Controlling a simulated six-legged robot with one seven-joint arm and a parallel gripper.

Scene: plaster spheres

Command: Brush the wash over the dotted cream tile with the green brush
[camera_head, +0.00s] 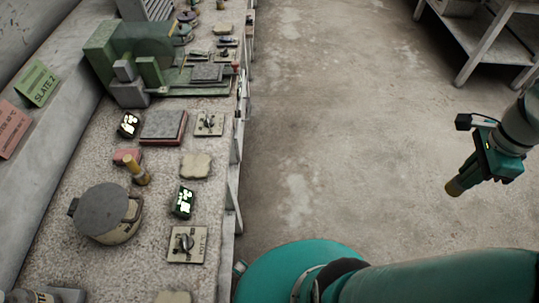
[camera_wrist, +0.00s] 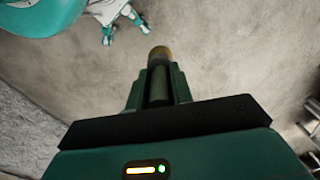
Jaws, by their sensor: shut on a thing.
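My gripper (camera_head: 472,175) is at the right, above open floor and well away from the bench. It is shut on a short round thing with an ochre end, likely the green brush (camera_head: 454,188). In the wrist view my gripper (camera_wrist: 159,85) grips its dark green shaft, and the brush's ochre end (camera_wrist: 160,53) points away from me. On the bench, a cream slab (camera_head: 196,165) with uneven edges lies right of the middle, and another cream slab (camera_head: 173,297) is cut by the bottom edge. I cannot make out dots on either, so which tile is dotted is unclear.
The speckled bench (camera_head: 150,215) runs along the left. It bears a lidded round pot (camera_head: 105,212), an ochre-topped upright cylinder (camera_head: 137,170), a grey-topped red block (camera_head: 164,127), small plates with knobs and a green machine (camera_head: 130,60). A metal table (camera_head: 490,35) stands far right. The floor between is clear.

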